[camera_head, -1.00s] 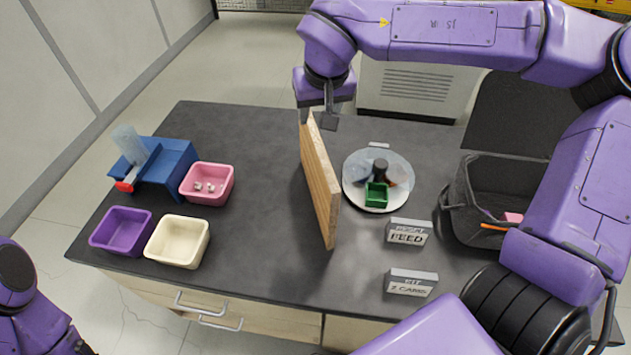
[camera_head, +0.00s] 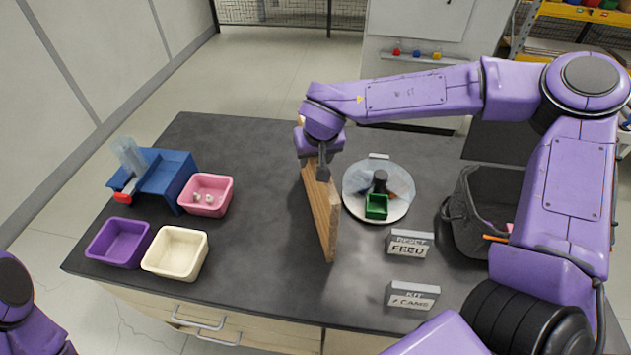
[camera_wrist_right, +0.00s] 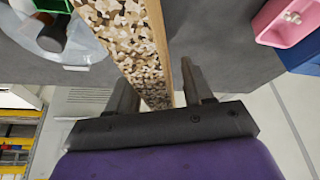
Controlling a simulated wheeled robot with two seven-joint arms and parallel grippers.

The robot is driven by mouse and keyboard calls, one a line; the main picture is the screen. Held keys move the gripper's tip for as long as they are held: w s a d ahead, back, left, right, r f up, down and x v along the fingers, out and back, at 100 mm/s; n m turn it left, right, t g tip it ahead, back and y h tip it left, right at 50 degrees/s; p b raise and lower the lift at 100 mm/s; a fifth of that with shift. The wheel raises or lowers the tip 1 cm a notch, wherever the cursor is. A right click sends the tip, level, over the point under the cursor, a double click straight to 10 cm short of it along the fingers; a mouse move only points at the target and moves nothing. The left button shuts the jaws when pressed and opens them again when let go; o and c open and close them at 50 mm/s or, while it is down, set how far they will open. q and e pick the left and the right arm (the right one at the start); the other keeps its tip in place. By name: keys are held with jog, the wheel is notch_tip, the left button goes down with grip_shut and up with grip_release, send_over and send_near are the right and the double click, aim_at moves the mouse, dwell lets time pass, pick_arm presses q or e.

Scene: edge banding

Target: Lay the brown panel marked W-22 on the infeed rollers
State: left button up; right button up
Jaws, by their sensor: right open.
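A wood-coloured board (camera_head: 322,215) stands on edge on the dark worktop, running from back to front. Its speckled chipboard edge (camera_wrist_right: 128,45) faces the camera in the right wrist view. No W-22 mark can be read on it. My right gripper (camera_head: 322,170) is at the far part of the board. In the right wrist view, the open fingers of my right gripper (camera_wrist_right: 157,90) are on either side of the board, with a gap on the right side. My left gripper is out of view; only part of that arm shows at lower left. I cannot identify any infeed rollers.
A clear round dish (camera_head: 362,178) with a green box (camera_head: 376,207) is right of the board. Signs (camera_head: 410,243) and a black bin (camera_head: 470,215) lie farther right. Pink (camera_head: 205,195), purple (camera_head: 119,243) and cream (camera_head: 175,253) trays and a blue device (camera_head: 165,177) are left.

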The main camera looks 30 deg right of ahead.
grip_shut()
jog(key=shift+r, duration=0.2)
dwell(1.1)
